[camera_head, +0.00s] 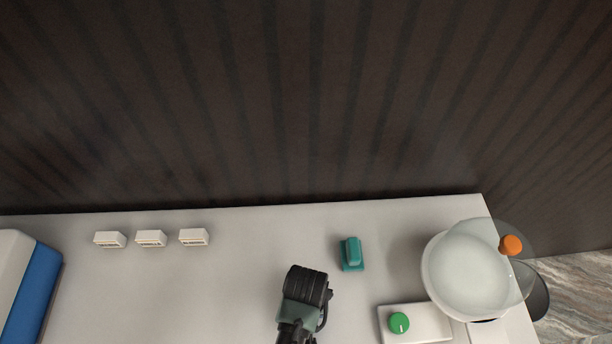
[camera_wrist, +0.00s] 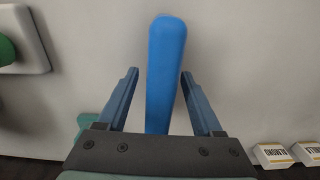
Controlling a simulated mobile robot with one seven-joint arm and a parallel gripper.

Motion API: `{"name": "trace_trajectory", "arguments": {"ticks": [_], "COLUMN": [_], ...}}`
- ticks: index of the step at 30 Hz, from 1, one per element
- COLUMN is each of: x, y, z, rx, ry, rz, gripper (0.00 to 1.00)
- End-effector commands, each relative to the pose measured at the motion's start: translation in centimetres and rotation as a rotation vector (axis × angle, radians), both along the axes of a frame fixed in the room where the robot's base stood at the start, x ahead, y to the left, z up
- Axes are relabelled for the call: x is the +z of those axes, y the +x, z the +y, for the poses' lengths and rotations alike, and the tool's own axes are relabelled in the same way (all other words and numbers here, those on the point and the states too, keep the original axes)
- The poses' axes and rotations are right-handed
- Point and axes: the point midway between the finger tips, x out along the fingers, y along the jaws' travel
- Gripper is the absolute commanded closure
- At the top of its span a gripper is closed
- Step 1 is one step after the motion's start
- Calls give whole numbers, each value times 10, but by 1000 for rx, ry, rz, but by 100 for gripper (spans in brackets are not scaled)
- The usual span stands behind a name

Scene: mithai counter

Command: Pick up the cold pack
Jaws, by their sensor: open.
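The cold pack (camera_wrist: 165,60) is a long blue bar with rounded ends. In the wrist view it lies between the two fingers of my gripper (camera_wrist: 159,73) and reaches beyond their tips. The fingers are apart, with a gap on each side of the bar. Its near end is hidden behind the gripper body. In the head view my gripper (camera_head: 305,285) is over the light counter, and the cold pack is hidden beneath it.
A teal block (camera_head: 352,253) stands right of my gripper. Further right are a green knob (camera_head: 398,323) on a white base and a pale round bowl (camera_head: 466,275). Three small white boxes (camera_head: 150,239) stand left. A blue-and-white box (camera_head: 32,295) is at far left.

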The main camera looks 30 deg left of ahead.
Motion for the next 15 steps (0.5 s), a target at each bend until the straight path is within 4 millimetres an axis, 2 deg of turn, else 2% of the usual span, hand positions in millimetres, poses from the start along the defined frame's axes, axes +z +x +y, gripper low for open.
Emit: {"name": "trace_trajectory", "arguments": {"ticks": [2,13,15], "x": [0,0,0], "y": [0,0,0], "z": [0,0,0], "rx": [0,0,0], "ry": [0,0,0], "rz": [0,0,0], "gripper": [32,99,100]}}
